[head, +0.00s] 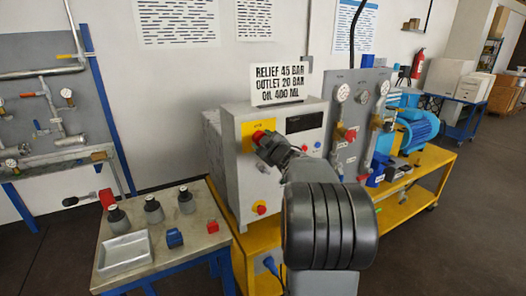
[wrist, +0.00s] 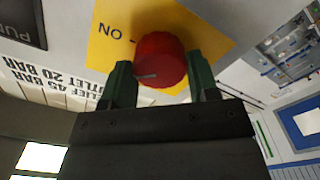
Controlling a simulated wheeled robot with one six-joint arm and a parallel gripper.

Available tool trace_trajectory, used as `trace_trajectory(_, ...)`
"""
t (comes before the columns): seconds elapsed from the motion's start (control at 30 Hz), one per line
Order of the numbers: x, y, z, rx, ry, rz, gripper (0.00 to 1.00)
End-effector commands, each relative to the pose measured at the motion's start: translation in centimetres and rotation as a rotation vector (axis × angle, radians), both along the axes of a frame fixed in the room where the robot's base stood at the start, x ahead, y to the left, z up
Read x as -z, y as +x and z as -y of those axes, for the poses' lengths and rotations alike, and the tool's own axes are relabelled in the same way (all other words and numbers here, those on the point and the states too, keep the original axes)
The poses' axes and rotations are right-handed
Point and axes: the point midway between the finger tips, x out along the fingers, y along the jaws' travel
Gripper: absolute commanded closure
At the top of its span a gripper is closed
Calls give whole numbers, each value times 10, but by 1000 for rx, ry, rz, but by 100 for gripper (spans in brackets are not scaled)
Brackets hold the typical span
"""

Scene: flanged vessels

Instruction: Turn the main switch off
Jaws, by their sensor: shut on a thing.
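The main switch is a red rotary knob (wrist: 160,62) on a yellow plate (wrist: 208,40) in the wrist view. The word "ON" and a dash show on the plate to the left of the knob, and a pale mark on the knob points left. In the head view the red knob (head: 259,136) shows at the upper left of the grey control cabinet (head: 232,178). My gripper (wrist: 160,82) is shut on the knob, one finger on each side of it. In the head view my gripper (head: 268,142) partly hides the plate.
A second red knob (head: 260,208) sits low on the cabinet. A gauge panel (head: 357,115) and blue pump (head: 418,130) stand on the yellow cart (head: 432,160) at right.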

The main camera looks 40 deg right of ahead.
Motion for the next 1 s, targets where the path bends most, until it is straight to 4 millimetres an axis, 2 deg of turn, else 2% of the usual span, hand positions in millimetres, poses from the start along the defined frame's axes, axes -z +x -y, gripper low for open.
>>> trace_trajectory(0.03,5,0,0,0,-44,-5,69)
trace_trajectory(0.6,4,0,0,0,-563,-77,69)
trace_trajectory(1.0,2,0,0,0,-802,-110,69)
